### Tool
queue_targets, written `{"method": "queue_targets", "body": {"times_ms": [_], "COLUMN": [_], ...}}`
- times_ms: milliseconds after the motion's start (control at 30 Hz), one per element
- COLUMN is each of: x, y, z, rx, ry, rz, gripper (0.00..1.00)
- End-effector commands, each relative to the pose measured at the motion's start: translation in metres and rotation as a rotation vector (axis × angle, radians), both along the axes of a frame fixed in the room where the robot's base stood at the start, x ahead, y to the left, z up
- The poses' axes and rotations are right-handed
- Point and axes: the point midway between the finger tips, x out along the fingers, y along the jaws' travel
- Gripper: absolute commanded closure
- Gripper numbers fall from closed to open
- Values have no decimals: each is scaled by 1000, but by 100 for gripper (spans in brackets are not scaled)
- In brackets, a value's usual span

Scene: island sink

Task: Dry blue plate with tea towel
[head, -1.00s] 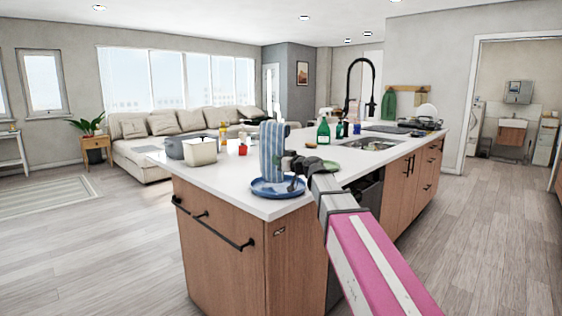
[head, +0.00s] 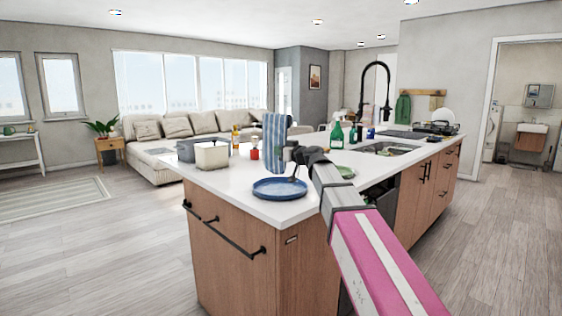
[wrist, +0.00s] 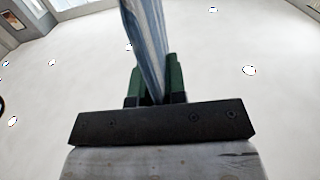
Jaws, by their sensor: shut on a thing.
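The blue plate (head: 281,190) lies flat on the near end of the white island counter in the head view. The blue-and-white striped tea towel (head: 274,138) hangs upright above the plate's far side, its lower end apparently clear of the plate. My gripper (head: 292,156) is shut on the towel, above and behind the plate; its fingertips are partly hidden in the head view. In the wrist view the towel (wrist: 149,48) is pinched between the green fingers of my gripper (wrist: 154,82). The plate is not visible in the wrist view.
A green bottle (head: 337,134) and the sink (head: 385,149) with a black tap (head: 374,88) are farther right. Counter around the plate's front is clear.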

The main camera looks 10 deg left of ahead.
Motion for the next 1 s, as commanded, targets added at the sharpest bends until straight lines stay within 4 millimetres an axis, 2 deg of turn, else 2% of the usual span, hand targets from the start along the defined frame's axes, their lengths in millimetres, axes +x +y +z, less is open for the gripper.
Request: {"method": "queue_targets", "body": {"times_ms": [500,1000], "x": [7,7], "y": [2,2], "z": [43,45], "rx": [0,0], "ry": [0,0], "rz": [-4,-5], "gripper": [100,100]}}
